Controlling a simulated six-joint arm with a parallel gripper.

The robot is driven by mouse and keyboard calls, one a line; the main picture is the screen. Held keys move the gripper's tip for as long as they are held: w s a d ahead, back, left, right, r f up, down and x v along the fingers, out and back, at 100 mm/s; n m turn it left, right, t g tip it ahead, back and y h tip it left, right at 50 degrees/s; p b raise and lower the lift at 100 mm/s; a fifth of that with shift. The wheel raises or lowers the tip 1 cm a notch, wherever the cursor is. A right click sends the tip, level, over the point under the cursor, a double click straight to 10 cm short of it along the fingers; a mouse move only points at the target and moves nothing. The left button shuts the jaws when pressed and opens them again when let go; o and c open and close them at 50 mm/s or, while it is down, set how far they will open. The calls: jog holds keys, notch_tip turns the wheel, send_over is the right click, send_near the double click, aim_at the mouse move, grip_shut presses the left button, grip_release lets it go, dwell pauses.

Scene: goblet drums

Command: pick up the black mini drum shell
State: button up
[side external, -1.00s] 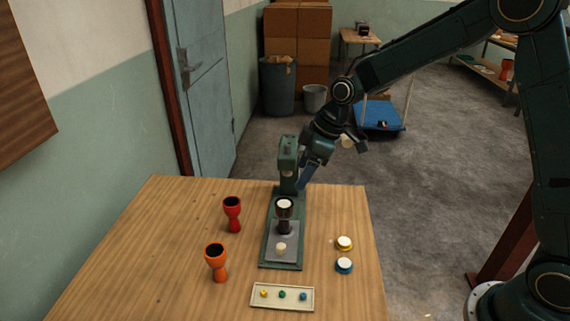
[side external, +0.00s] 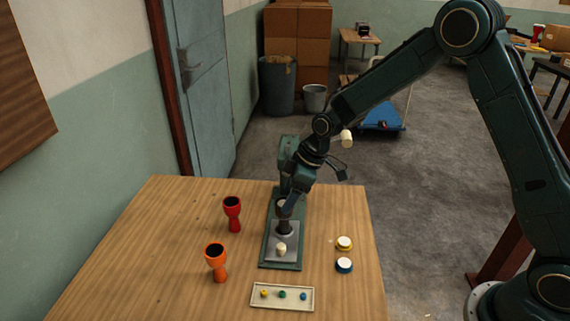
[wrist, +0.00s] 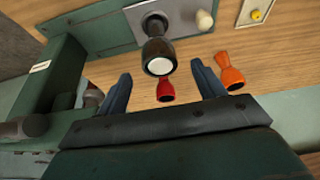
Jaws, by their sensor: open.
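The black mini drum shell (side external: 285,227) stands upright on the grey plate of a green press-like fixture (side external: 293,262). Its upper part is partly hidden by my gripper (side external: 288,205) in the side view. In the wrist view the black shell (wrist: 158,45) shows whole, with a white disc on its near end. It lies between and just beyond the two fingertips of my gripper (wrist: 160,70). The fingers are spread apart with nothing gripped; I cannot tell whether either touches the shell.
The fixture's green column (side external: 287,150) rises close behind my gripper. A red goblet shell (side external: 232,213) and an orange one (side external: 216,262) stand left. A cream peg (side external: 281,249) is in front.

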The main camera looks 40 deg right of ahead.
jog(key=shift+w+a+f, duration=0.15)
jog(key=shift+a+f, duration=0.05)
jog(key=shift+f, duration=0.3)
jog(key=shift+x, duration=2.6)
jog(key=shift+d, duration=0.1)
jog(key=c, duration=1.1)
jog(key=shift+r, duration=0.1)
notch_tip(320, 180, up, 20)
jog(key=shift+f, duration=0.1)
